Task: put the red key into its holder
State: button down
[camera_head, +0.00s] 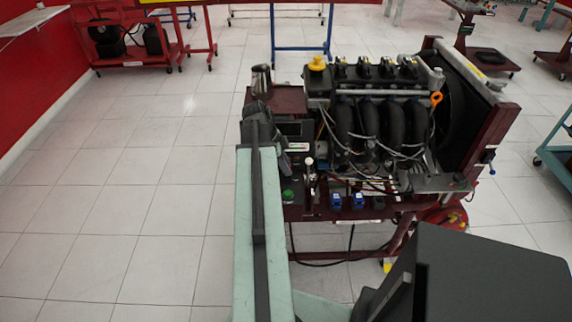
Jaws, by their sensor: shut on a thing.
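My arm reaches forward over the left side of the engine trainer (370,110). My gripper (281,158) is at its far end, dark grey, above the trainer's dark red control panel (293,203). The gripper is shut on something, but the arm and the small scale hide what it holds. I cannot pick out the red key for certain. I cannot tell which part of the panel is its holder. A green button (288,195) and a white-topped knob (308,162) show beside the gripper.
A metal cup-like vessel (260,78) stands on the trainer's left shelf, just beyond my arm. Two blue parts (347,200) sit on the panel's front edge. A dark cable hangs below. Open tiled floor (130,200) lies left.

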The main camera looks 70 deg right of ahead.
jog(key=shift+f+b, duration=0.7)
jog(key=c, duration=1.1)
grip_release()
jog(key=shift+c, duration=0.2)
jog(key=shift+o, duration=0.3)
jog(key=shift+o, duration=1.3)
jog(key=shift+s+r, duration=0.1)
